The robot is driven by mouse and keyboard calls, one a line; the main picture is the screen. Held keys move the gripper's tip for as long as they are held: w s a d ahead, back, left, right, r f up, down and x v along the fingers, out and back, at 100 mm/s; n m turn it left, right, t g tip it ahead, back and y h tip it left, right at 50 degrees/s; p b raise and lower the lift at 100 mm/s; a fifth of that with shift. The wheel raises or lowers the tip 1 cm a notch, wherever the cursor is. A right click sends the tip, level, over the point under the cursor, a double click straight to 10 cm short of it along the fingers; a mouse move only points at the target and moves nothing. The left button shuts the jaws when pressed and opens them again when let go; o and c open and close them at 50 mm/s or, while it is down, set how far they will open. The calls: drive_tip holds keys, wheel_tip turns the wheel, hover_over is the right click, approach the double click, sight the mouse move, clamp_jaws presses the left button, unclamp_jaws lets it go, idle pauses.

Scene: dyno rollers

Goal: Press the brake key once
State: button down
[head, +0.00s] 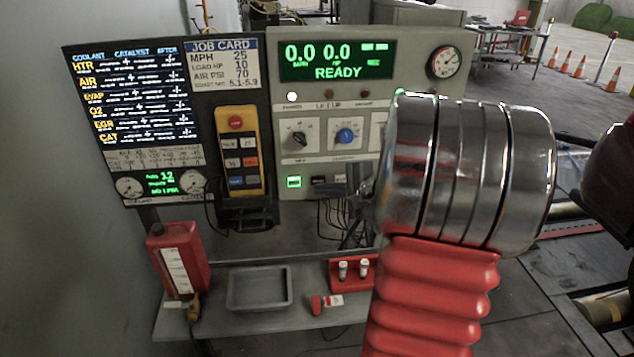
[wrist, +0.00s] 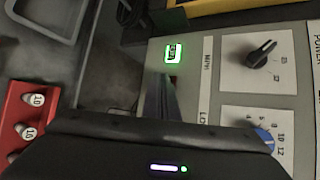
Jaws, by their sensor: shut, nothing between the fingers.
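A row of small keys runs along the bottom of the grey panel (head: 330,100). The leftmost key (head: 294,182) glows green, and it also shows in the wrist view (wrist: 173,52). A dark key (head: 318,180) sits right of it. I cannot read a brake label on any of them. My gripper (head: 332,191) is shut and empty, its dark tip at the right part of this row. In the wrist view its fingers (wrist: 165,92) lie just below the green key and hide what is behind them. I cannot tell whether the tip touches a key.
A yellow pendant (head: 223,114) with red, orange and blue keys hangs left of the panel. Two knobs, black (head: 298,138) and blue (head: 346,136), sit above the key row. Below, a shelf holds a grey tray (head: 258,305), a red can (head: 180,258) and a red vial rack (head: 341,287).

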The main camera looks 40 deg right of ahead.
drive_tip(key=s+a, duration=0.1)
drive_tip(key=s, duration=0.1)
drive_tip(key=s+a, duration=0.1)
drive_tip(key=s, duration=0.1)
drive_tip(key=shift+a, duration=0.4)
drive_tip(key=shift+s, duration=0.1)
idle(0.8)
drive_tip(key=s+a+f+n+g+y, duration=0.1)
drive_tip(key=s+a+f+n+g, duration=0.3)
drive_tip(key=a, duration=0.4)
drive_tip(key=s+a+f+n+g+y, duration=0.1)
drive_tip(key=s+a+f+n+g, duration=0.1)
drive_tip(key=s+a+n+g, duration=0.45)
drive_tip(key=s+a+r+n+t+h, duration=0.1)
drive_tip(key=a+r+n, duration=0.3)
drive_tip(key=a, duration=0.4)
drive_tip(key=s+a+r+n+t+h, duration=0.2)
drive_tip(key=a+r+n, duration=0.3)
drive_tip(key=a, duration=0.4)
drive_tip(key=shift+s+n, duration=0.2)
drive_tip(key=shift+n, duration=0.35)
drive_tip(key=shift+a, duration=0.1)
